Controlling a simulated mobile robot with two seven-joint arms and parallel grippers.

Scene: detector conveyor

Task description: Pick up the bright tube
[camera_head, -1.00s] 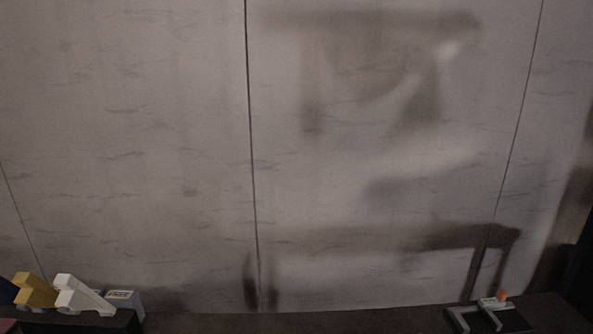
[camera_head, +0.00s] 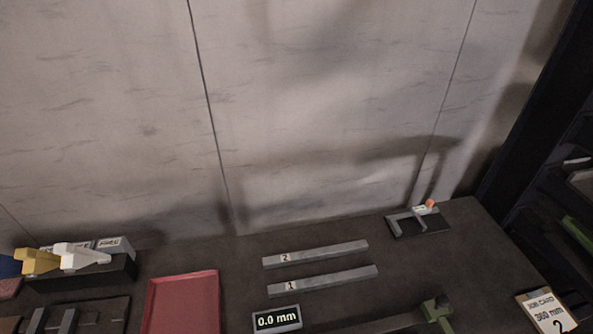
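I cannot make out a bright tube for certain. Two light grey bars lie on the dark table, the far one labelled 2 (camera_head: 325,253) and the near one labelled 1 (camera_head: 335,281). They are roughly parallel, with a gap between them. Neither of my grippers is in view.
A red tray (camera_head: 182,302) is left of the bars. A display reading 0.0 mm (camera_head: 277,319) and a green block (camera_head: 437,310) on a dark rail are in front. A grey bracket (camera_head: 418,219) stands back right. A job card (camera_head: 546,311) is at right, white and yellow pieces (camera_head: 80,256) at left.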

